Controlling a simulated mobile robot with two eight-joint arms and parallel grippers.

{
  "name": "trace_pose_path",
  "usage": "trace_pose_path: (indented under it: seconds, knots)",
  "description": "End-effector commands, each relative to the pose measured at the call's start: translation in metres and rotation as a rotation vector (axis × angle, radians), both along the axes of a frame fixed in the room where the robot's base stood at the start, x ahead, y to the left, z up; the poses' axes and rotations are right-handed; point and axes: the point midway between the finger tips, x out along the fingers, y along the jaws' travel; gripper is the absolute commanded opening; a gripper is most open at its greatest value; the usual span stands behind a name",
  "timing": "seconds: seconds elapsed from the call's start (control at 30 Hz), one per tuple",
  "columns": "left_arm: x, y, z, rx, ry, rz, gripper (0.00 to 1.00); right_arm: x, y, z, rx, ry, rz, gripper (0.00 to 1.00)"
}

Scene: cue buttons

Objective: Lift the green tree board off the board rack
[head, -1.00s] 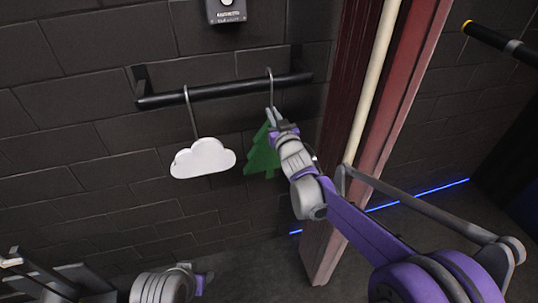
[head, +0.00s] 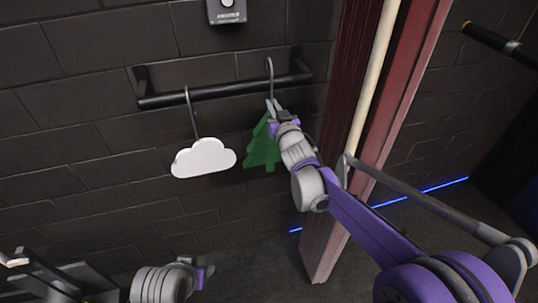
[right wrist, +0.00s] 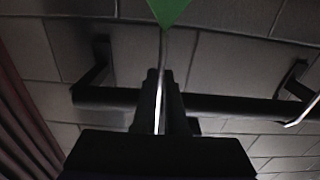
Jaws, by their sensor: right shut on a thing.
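The green tree board (head: 262,150) hangs by its thin metal hook at the right part of the black board rack (head: 220,92). The hook's top stands clearly above the rack bar in the head view. My right gripper (head: 273,106) is shut on the hook's stem, just above the board. In the right wrist view the stem (right wrist: 162,55) runs between the fingers, with a green tip of the board at the top edge. I cannot tell whether the hook still touches the bar. My left arm's end (head: 200,277) is low at the left; its fingers do not show clearly.
A white cloud board (head: 204,158) hangs on the left part of the same rack. A small dark box (head: 226,12) is on the wall above. A reddish post with a pale pipe (head: 366,90) stands close to the right of the rack. The wall below the boards is clear.

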Motion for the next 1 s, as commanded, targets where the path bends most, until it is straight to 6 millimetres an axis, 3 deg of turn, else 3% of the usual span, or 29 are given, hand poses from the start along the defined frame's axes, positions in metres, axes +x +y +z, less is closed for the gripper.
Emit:
trace_pose_path:
  seconds: [1.0]
  knots:
    - [-0.007,0.0,-0.018,0.0,0.013,0.0,0.5,-0.059,-0.019,0.001,0.001,-0.003,0.002,0.0]
